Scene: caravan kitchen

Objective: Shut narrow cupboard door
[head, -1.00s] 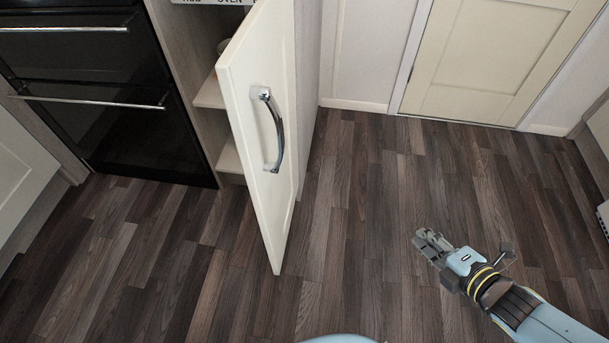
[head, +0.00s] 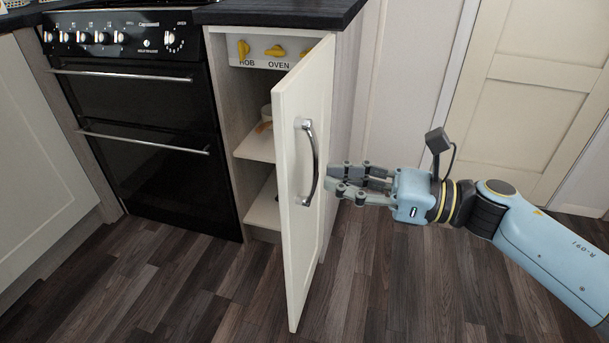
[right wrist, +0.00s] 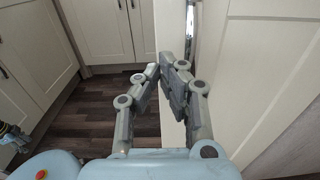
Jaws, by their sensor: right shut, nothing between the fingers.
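The narrow cupboard door (head: 300,238) is cream with a curved chrome handle (head: 308,162) and stands wide open in the head view, its free edge toward me. Behind it the narrow cupboard (head: 257,147) shows its shelves. My right gripper (head: 335,180) is shut and empty, with its fingertips close to the handle side of the door. I cannot tell whether they touch it. In the right wrist view the fingers (right wrist: 163,72) come together in front of the door's edge, and the door panel (right wrist: 265,75) fills the right side.
A black oven (head: 150,130) stands left of the cupboard, under a dark worktop (head: 285,12). Yellow hob and oven taps (head: 275,51) and a cup-like item (head: 266,114) are inside the cupboard. A cream room door (head: 530,95) is at the right. The wooden floor (head: 190,290) is clear.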

